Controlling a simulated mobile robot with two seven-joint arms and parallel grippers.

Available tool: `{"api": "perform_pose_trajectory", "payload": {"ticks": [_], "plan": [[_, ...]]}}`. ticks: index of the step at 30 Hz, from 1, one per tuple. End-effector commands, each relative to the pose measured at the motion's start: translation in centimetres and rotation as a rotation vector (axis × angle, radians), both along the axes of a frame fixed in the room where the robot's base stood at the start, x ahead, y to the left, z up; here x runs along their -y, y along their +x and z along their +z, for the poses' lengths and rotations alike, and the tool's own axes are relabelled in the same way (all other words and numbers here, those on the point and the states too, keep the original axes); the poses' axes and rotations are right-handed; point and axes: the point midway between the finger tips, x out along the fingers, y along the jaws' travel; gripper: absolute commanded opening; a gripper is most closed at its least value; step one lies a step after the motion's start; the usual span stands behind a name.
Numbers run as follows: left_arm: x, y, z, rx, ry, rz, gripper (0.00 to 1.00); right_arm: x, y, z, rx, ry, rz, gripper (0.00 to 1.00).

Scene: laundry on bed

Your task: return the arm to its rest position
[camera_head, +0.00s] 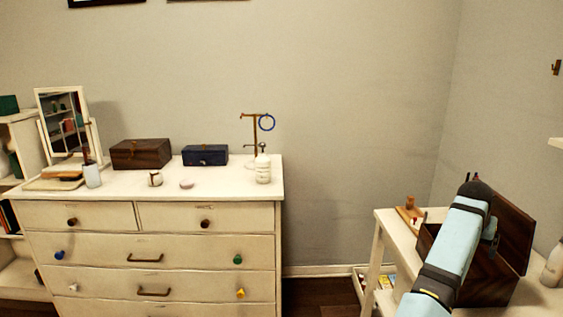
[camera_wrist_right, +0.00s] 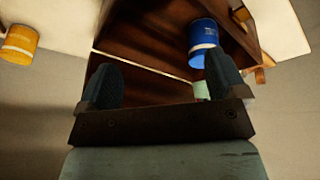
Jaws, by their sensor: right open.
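My right arm (camera_head: 448,250) comes in from the lower right in the head view. It reaches over a dark wooden box (camera_head: 515,225) with its lid open on the side table. The gripper itself is hidden from the head view by the arm. In the right wrist view my right gripper (camera_wrist_right: 162,85) has its two dark fingers wide apart. No object shows held between them. Dark wood panels (camera_wrist_right: 150,58) lie beyond the fingers. A blue cylinder (camera_wrist_right: 203,33) stands by the right finger, partly hidden by it. My left gripper is not in view.
An orange cylinder (camera_wrist_right: 18,45) shows at the wrist view's left. The side table (camera_head: 386,216) also bears a small wooden item (camera_head: 409,213) and a pale bottle (camera_head: 553,265). A white dresser (camera_head: 150,250) stands left, with boxes, a mirror and a stand on top. Floor shows between them.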

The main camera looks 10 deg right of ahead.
Motion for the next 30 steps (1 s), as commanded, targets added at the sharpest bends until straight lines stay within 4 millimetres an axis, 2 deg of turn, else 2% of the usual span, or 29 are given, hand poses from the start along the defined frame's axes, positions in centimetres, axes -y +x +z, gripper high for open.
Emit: {"api": "perform_pose_trajectory", "payload": {"ticks": [1,5,8,11,14,17,20,23,26,27,30], "plan": [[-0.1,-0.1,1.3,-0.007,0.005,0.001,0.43,0.4,-0.4,0.6,0.002,-0.052,0.019,0.90],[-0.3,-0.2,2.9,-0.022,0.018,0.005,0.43,0.8,-1.0,0.4,0.033,-0.204,0.108,0.90],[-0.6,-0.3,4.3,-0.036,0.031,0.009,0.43,0.1,-1.5,0.3,0.067,-0.325,0.215,0.90],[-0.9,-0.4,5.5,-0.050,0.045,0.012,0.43,-1.6,-2.0,-0.1,0.109,-0.424,0.341,0.90],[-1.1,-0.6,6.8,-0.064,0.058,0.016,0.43,-4.4,-3.0,-0.8,0.159,-0.493,0.481,0.90],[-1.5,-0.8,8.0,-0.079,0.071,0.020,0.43,-8.0,-4.5,-1.8,0.215,-0.529,0.628,0.90],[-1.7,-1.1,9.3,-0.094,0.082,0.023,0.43,-12.5,-7.0,-3.0,0.281,-0.529,0.775,0.90],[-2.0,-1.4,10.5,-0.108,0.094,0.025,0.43,-17.6,-10.5,-4.0,0.355,-0.490,0.912,0.90],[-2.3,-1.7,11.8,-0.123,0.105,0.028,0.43,-23.1,-15.1,-4.7,0.436,-0.416,1.032,0.90],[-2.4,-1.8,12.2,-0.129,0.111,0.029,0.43,-25.3,-17.2,-4.8,0.470,-0.377,1.072,0.90],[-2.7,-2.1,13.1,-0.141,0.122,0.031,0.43,-30.0,-22.3,-4.7,0.545,-0.276,1.142,0.90]]}}
